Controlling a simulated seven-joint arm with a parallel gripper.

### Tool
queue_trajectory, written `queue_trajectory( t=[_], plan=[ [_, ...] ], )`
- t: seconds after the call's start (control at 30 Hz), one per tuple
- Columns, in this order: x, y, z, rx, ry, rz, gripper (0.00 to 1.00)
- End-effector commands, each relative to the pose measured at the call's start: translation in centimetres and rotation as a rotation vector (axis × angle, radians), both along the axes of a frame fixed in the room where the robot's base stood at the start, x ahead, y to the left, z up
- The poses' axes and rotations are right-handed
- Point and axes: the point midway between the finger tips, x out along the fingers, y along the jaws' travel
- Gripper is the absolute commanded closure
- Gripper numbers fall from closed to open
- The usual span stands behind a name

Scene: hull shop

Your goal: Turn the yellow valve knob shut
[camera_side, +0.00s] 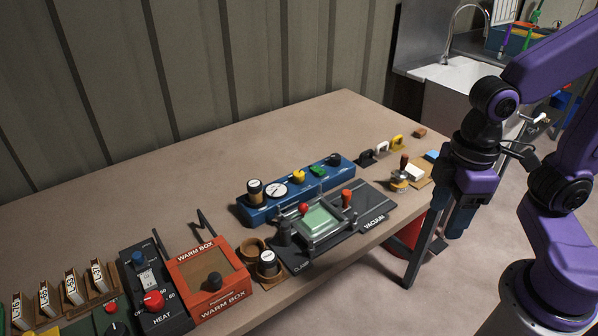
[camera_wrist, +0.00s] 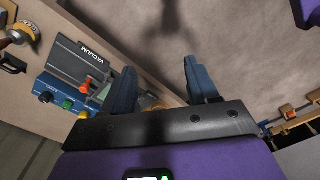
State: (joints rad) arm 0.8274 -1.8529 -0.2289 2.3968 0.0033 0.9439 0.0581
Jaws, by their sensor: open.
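The yellow valve knob (camera_side: 299,175) sits on top of a long blue block (camera_side: 262,212) on the bench, between a white-faced gauge (camera_side: 276,190) and a green knob (camera_side: 318,170). In the wrist view a small yellow-orange knob (camera_wrist: 83,114) shows beside the green one, left of my fingers. My gripper (camera_side: 458,218) hangs beyond the right front edge of the bench, well apart from the knob. In the wrist view its two blue fingers (camera_wrist: 158,72) are spread with nothing between them. The knob's exact turn is too small to read.
A black vacuum plate (camera_side: 375,216) with a green pad and red-knobbed levers stands in front of the blue block. A stamp (camera_side: 400,180) and small handled tools (camera_side: 382,148) stand to its right. A red warm box (camera_side: 208,280) is at left. The back of the bench (camera_side: 200,170) is clear.

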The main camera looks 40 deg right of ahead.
Motion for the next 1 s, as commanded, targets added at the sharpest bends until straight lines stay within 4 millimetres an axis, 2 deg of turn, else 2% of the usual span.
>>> queue_trajectory(
  t=[0.2, 0.5, 0.73, 1.0],
  plan=[
    [6.9, 3.7, 1.6, 0.000, 0.007, -0.259, 0.41],
    [17.0, 6.5, 2.9, 0.002, 0.016, -0.615, 0.41],
    [24.7, 6.8, 3.1, 0.004, 0.022, -0.886, 0.41],
    [33.0, 5.0, 2.6, 0.009, 0.029, -1.205, 0.41]
  ],
)
